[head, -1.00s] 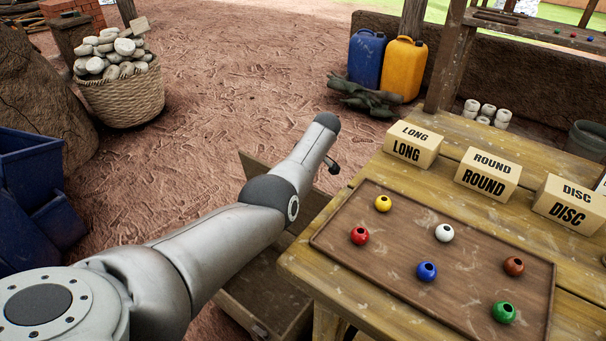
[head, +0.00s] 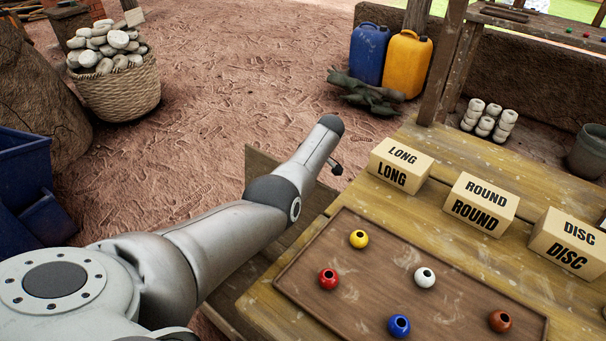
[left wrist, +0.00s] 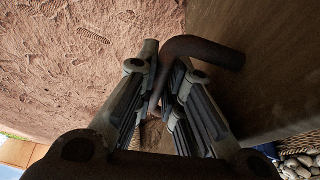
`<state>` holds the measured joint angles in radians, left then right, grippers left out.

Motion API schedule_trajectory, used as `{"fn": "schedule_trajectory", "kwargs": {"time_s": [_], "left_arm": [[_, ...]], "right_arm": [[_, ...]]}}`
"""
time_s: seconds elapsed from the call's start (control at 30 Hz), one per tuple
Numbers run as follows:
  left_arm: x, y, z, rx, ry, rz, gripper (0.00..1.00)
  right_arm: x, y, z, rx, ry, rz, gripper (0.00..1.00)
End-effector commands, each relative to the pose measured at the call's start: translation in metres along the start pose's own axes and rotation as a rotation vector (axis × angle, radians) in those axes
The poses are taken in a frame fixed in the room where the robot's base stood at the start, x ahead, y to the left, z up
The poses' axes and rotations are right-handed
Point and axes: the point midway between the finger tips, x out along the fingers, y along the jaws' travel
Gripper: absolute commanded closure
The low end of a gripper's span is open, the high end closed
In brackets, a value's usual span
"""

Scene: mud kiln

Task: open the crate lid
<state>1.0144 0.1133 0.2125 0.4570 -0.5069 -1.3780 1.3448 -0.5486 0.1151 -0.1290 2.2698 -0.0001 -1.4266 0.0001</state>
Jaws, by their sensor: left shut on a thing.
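The wooden crate (head: 222,322) stands low beside the table, mostly hidden behind my left arm. Its lid (head: 262,168) shows as a brown panel tilted up behind the arm. In the left wrist view the lid looks like a flat brown board (left wrist: 275,85) on the right, with a dark curved handle (left wrist: 208,48). My left gripper (left wrist: 158,98) has its fingers closed around the handle's lower part. The head view shows my left arm, but its fingers are hidden below the wrist. My right gripper is in neither view.
The table carries a brown tray (head: 318,282) with coloured beads and LONG (head: 392,178), ROUND (head: 475,211) and DISC (head: 567,252) blocks. A basket of stones (head: 118,90) and blue bins (head: 25,170) stand left. Trodden earth lies open behind the arm.

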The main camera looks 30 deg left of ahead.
Motion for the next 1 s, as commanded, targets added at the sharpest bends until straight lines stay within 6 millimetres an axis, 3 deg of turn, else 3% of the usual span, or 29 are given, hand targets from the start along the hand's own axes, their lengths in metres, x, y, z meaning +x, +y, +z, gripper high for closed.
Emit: {"fn": "schedule_trajectory", "kwargs": {"time_s": [0.47, 0.5, 0.67, 1.0], "left_arm": [[-0.0012, 0.0064, 0.0012, 0.005, 0.004, 0.024, 1.0], [-0.0013, 0.0065, 0.0013, 0.005, 0.004, 0.025, 0.89], [-0.0011, 0.0059, 0.0011, 0.004, 0.004, 0.022, 0.68], [-0.0013, 0.0043, -0.0003, 0.001, 0.004, 0.017, 0.68]], "right_arm": [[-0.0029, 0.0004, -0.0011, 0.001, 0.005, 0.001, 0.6], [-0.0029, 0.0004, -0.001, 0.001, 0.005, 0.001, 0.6], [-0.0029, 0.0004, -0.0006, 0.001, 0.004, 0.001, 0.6], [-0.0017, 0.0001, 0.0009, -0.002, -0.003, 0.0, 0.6]]}}
